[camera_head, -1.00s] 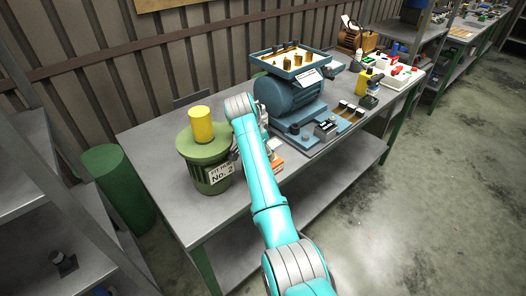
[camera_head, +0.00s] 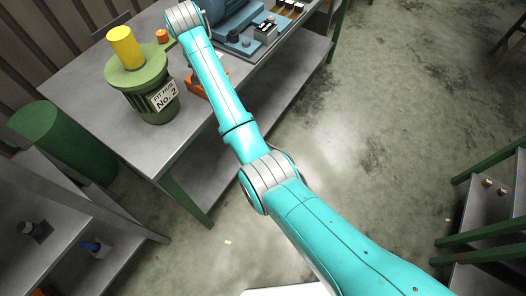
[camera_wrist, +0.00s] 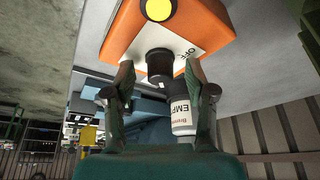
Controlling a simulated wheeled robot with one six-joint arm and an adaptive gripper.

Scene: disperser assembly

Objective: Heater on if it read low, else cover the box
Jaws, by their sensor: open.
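In the wrist view an orange box (camera_wrist: 207,28) with a round yellow button (camera_wrist: 159,10) and a white plate reading OFF fills the top. A black knob (camera_wrist: 160,62) sticks out from its plate. My gripper (camera_wrist: 158,72) is open, with one fingertip on each side of the knob; I cannot tell if they touch it. In the head view an orange piece (camera_head: 203,84) shows beside my arm on the bench; my gripper is hidden there. No reading is legible, and I cannot make out a cover.
A white bottle (camera_wrist: 183,115) with a label starting EMP is close behind the right finger. A green container (camera_head: 148,82) marked No. 2, with a yellow cylinder (camera_head: 125,47) on top, stands on the grey bench (camera_head: 80,82). Shelves (camera_head: 70,225) stand lower left.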

